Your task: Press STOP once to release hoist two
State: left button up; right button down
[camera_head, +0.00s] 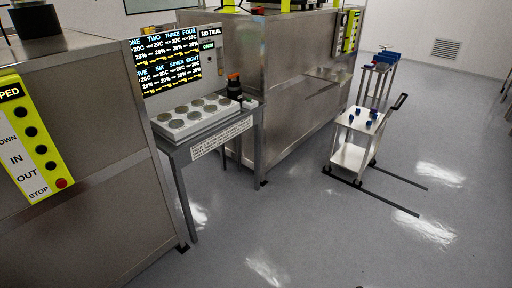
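A yellow control panel (32,140) is on the metal cabinet at the left edge, partly cut off by the frame. It has a column of dark buttons and a red button (62,183) at the bottom beside the word STOP. The readable labels include IN, OUT and part of DOWN; the top label ends in PED. A second yellow panel (349,32) stands on the far cabinet, too small to read. Neither of my grippers shows in this view.
A small table (215,142) between the cabinets carries a tray of round dark pieces (195,112). A display (168,62) with numbered readings stands behind it. A wheeled cart (350,157) with small blue items stands at right. The grey floor (320,235) in front is clear.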

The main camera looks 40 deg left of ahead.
aim_at(62, 183)
jog(key=u, duration=2.6)
jog(key=i, duration=1.65)
jog(key=z, duration=2.6)
jog(key=k, duration=0.35)
jog(key=u, duration=0.35)
